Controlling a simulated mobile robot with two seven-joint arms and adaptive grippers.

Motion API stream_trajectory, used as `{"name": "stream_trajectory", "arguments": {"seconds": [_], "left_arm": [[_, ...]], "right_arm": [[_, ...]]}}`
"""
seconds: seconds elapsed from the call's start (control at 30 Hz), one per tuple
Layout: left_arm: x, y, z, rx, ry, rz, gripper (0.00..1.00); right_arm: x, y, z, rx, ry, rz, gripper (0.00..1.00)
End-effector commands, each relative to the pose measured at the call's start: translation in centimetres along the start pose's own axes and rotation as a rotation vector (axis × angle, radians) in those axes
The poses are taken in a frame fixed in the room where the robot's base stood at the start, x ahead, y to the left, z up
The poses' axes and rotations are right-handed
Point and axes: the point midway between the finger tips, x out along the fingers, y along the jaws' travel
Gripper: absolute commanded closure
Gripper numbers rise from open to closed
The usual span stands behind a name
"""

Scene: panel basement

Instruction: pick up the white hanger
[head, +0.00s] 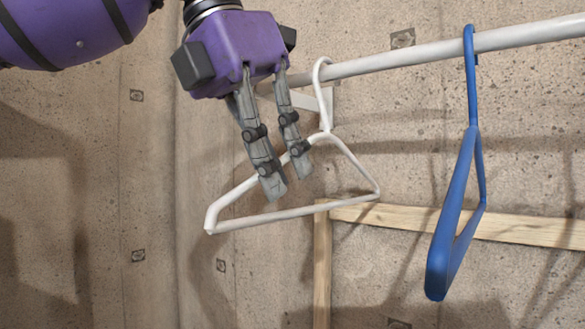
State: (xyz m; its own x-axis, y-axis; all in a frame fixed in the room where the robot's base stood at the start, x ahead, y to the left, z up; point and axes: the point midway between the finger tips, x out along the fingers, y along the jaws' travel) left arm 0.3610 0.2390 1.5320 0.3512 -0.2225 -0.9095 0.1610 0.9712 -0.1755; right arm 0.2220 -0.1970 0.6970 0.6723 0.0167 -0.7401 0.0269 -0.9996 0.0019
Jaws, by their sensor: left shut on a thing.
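A white hanger (290,213) is in the middle of the head view, tilted, with its hook at the left end of a pale rail. I cannot tell whether the hook still touches the rail. My left gripper (288,188) comes down from the upper left and is shut on the hanger's upper left arm, just beside the neck. The fingers hide a short part of that arm. My right gripper is not in view.
The pale rail (430,57) runs from the middle to the upper right. A blue hanger (455,215) hangs on it at the right. A wooden frame (500,228) stands behind, against a speckled concrete wall (90,190). The space at the left is clear.

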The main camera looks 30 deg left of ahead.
Motion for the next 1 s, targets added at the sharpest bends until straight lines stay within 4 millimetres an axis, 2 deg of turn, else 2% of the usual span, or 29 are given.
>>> {"name": "stream_trajectory", "arguments": {"seconds": [0.17, 0.3, 0.57, 0.83, 0.9, 1.0], "left_arm": [[-1.2, -0.3, 0.7, -0.002, -0.001, 0.001, 1.00], [-3.1, -0.6, 1.4, -0.003, 0.000, 0.001, 1.00], [-5.4, 1.4, -3.3, 0.005, -0.006, -0.005, 1.00], [-8.2, 4.0, -9.0, 0.009, -0.008, -0.006, 1.00], [-9.4, 4.5, -10.3, 0.006, -0.015, -0.004, 1.00], [-10.2, 5.0, -11.8, 0.010, -0.018, -0.001, 1.00]], "right_arm": [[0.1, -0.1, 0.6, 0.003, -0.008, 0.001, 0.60], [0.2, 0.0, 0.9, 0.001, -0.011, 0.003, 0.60], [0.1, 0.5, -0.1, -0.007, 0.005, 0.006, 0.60], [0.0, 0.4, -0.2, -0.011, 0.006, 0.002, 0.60], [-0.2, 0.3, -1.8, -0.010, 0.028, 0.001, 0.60], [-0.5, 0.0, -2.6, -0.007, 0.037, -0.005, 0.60]]}}
